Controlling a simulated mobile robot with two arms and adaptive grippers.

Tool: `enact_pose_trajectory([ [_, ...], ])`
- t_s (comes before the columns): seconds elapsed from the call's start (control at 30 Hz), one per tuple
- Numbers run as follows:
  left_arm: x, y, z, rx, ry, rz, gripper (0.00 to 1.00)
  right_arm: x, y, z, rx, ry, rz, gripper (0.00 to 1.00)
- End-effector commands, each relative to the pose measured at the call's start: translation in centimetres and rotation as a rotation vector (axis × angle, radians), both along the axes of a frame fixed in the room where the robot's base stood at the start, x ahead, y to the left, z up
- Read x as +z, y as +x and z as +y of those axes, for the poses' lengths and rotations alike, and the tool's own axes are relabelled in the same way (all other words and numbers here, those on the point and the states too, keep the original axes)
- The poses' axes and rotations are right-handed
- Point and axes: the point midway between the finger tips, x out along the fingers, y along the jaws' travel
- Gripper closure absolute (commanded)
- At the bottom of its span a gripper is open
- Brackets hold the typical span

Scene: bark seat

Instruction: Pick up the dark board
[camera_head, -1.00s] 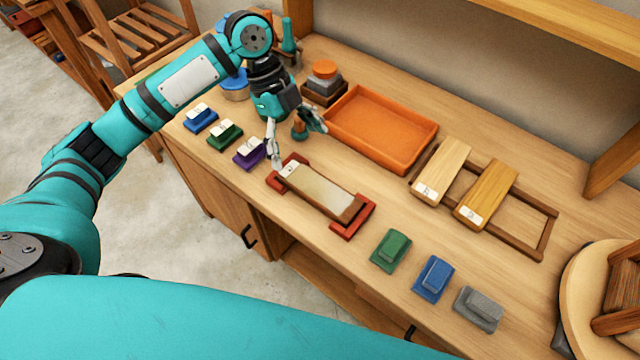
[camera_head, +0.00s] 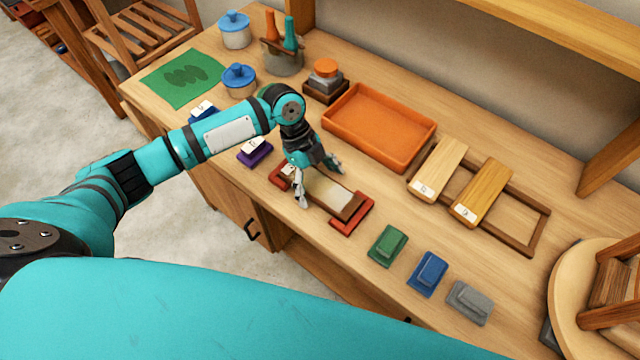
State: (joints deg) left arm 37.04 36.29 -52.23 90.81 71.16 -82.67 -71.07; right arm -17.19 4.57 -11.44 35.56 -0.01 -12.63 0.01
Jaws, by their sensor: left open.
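A board with a pale top and brown edges (camera_head: 347,205) lies in a red cradle (camera_head: 366,214) near the front of the bench. My left gripper (camera_head: 319,184) is open over the board's left part, its fingers spread across its width; contact cannot be told. The gripper hides part of the board. Two more boards lie across a brown rack (camera_head: 532,241) at the right: a lighter one (camera_head: 441,168) and a darker golden one (camera_head: 484,193), each with a white label. No board is plainly the dark one. My right gripper is not in view.
An orange tray (camera_head: 408,163) sits behind the cradle. Green (camera_head: 388,246), blue (camera_head: 428,272) and grey (camera_head: 470,301) blocks lie to its right. A purple block (camera_head: 256,153) is to its left. A round wooden piece (camera_head: 568,290) stands at far right.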

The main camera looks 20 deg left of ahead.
Motion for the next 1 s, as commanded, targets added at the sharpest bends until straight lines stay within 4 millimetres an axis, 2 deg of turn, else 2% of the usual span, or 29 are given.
enact_pose_trajectory([
  [0.17, -0.04, 0.01, -0.01, 0.0, 0.0, 0.0, 0.06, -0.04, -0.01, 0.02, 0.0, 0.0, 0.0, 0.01],
  [0.6, 0.01, 0.01, 0.0, -0.001, 0.0, 0.0, 0.63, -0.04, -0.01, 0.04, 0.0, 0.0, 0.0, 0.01],
  [0.7, 0.07, 0.05, -0.02, -0.001, 0.0, -0.001, 0.74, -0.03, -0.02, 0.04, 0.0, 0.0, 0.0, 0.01],
  [1.0, 0.27, 0.06, -0.03, -0.001, -0.001, -0.002, 0.74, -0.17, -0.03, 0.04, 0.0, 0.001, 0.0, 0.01],
])
